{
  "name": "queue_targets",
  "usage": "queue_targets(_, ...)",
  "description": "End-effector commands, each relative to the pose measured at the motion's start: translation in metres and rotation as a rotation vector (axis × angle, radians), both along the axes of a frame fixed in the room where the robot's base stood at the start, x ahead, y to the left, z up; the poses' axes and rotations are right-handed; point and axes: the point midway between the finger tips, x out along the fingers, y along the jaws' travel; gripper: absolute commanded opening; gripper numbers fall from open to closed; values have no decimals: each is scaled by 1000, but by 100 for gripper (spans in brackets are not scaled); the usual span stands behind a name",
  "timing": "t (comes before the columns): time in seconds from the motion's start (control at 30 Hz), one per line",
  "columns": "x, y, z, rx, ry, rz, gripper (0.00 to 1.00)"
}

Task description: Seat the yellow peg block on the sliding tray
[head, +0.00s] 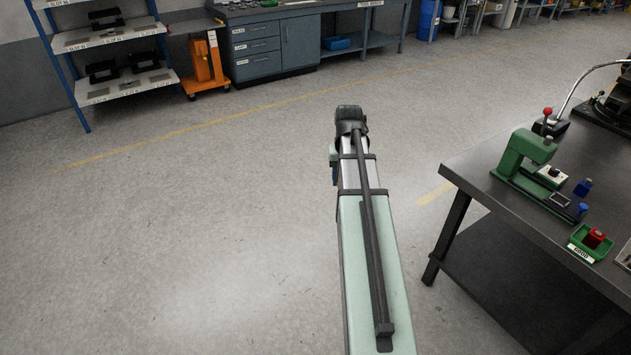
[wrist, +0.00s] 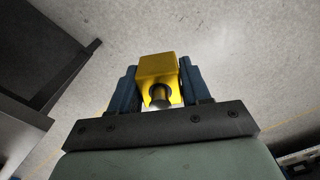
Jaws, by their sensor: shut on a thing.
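The yellow peg block (wrist: 157,68) shows in the wrist view, between the two dark blue fingers of my gripper (wrist: 158,80). The fingers are shut on its sides. A round metallic peg end shows in a dark hole on the face toward the camera. In the head view my arm hides the block and most of the gripper. A green press (head: 523,155) with a red knob stands on the dark table at right. A small dark plate (head: 560,200) lies on its low base; I cannot tell for sure whether this is the sliding tray. My gripper is well away from the press.
The dark table (head: 480,180) has its left edge right of my arm. A green bin (head: 588,245) with a red block and a blue block (head: 583,188) are near the press. Shelves (head: 110,60) and an orange cart (head: 203,65) stand far back. The floor around my arm is clear.

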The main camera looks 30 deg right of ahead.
Motion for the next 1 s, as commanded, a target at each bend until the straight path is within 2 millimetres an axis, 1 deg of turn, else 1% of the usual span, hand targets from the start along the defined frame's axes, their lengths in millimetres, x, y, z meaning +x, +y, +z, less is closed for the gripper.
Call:
queue_targets(0.03, -6, -17, 1, 0, 0, -28, 20)
queue_targets(0.1, -15, -36, 1, 0, -1, -62, 20)
queue_targets(0.37, -53, -108, 4, -1, -1, -185, 20)
queue_targets(0.57, -88, -163, 6, -1, -1, -281, 20)
queue_targets(0.7, -114, -201, 8, -1, -2, -348, 20)
queue_targets(0.87, -148, -243, 11, -3, -2, -423, 20)
queue_targets(1.0, -180, -279, 13, -2, -2, -490, 20)
